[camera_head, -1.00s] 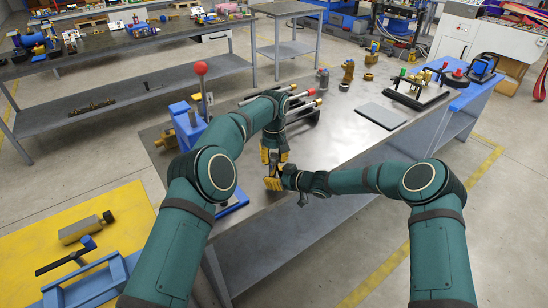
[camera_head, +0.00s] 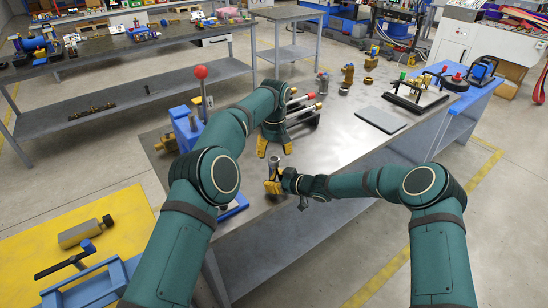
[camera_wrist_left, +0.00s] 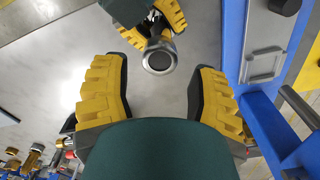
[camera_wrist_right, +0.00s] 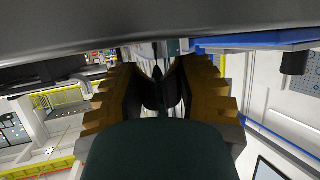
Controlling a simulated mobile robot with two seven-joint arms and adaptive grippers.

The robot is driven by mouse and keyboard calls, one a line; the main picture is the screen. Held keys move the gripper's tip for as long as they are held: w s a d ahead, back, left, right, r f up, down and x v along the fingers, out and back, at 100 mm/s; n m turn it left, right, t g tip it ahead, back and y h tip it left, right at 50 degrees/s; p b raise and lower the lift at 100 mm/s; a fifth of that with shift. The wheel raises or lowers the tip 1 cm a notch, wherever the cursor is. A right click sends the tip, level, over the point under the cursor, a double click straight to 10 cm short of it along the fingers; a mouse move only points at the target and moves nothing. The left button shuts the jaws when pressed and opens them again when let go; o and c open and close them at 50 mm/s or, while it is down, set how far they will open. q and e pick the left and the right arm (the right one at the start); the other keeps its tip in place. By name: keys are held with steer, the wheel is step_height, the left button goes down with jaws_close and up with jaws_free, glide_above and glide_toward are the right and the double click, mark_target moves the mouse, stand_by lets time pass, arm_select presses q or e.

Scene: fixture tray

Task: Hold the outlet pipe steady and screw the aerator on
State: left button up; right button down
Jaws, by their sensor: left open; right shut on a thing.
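In the head view my left gripper (camera_head: 274,148) points down with its yellow fingers spread and nothing between them. Just below it, my right gripper (camera_head: 273,184) is shut on the outlet pipe (camera_head: 273,161), which stands up from its fingers near the table's front edge. I cannot tell whether that end is the aerator. In the right wrist view my right gripper (camera_wrist_right: 158,85) shows, but the held piece is mostly hidden.
A blue fixture with a red-knobbed lever (camera_head: 201,73) stands left of my left arm. Rods with red and white ends (camera_head: 305,104) lie behind my left gripper. A grey flat pad (camera_head: 381,119) and several brass fittings (camera_head: 347,76) are farther right. The table's middle right is clear.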

mark_target(274, 161)
arm_select(q)
steer(key=shift+o, duration=0.7)
steer(key=shift+d+r+n, duration=0.2)
steer(key=shift+r+n, duration=0.55)
steer(key=shift+n, duration=0.05)
steer(key=shift+a+r+n, duration=0.2)
steer(key=shift+r+n, duration=0.85)
steer(key=shift+n, duration=0.65)
steer(key=shift+f, duration=4.05)
jaws_close()
